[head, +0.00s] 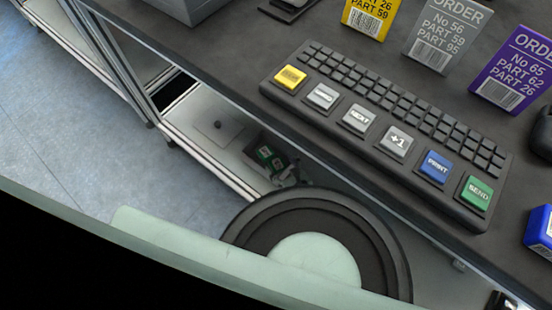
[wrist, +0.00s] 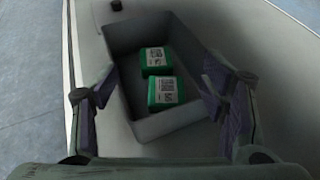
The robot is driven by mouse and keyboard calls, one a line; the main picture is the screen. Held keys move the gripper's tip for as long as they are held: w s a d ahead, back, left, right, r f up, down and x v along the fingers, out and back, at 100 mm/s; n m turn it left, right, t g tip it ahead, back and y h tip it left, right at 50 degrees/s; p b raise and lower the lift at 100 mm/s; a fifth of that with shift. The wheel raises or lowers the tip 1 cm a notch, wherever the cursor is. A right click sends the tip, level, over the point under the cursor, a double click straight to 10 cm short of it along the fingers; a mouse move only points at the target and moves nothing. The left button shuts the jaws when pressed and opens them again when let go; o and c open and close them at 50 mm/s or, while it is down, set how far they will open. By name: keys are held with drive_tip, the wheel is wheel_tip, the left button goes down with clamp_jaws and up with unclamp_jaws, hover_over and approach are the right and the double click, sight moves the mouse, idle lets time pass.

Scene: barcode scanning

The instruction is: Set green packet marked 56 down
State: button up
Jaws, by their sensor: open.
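In the wrist view, two green packets with white labels lie in a grey bin (wrist: 165,126). The nearer packet (wrist: 165,92) has a label with a code and a small mark, too blurred to read for certain. The farther packet (wrist: 155,61) lies just beyond it. I cannot tell which is marked 56. My gripper (wrist: 148,92) is open, its fingers spread to either side of the bin's packets with a gap to the nearer one. The head view shows green packets (head: 267,157) small and low under the table; my arm hides part of that area.
The bin stands on a pale lower shelf (head: 190,122) below the dark table (head: 225,60). On the table are a keyboard with coloured keys (head: 385,130), and yellow (head: 368,17), grey (head: 446,34) and purple (head: 514,70) order cards. A blue box (head: 540,232) is at right.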

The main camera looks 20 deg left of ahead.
drive_tip(key=v, duration=0.7)
drive_tip(key=shift+s+r, duration=0.2)
drive_tip(key=shift+r, duration=0.05)
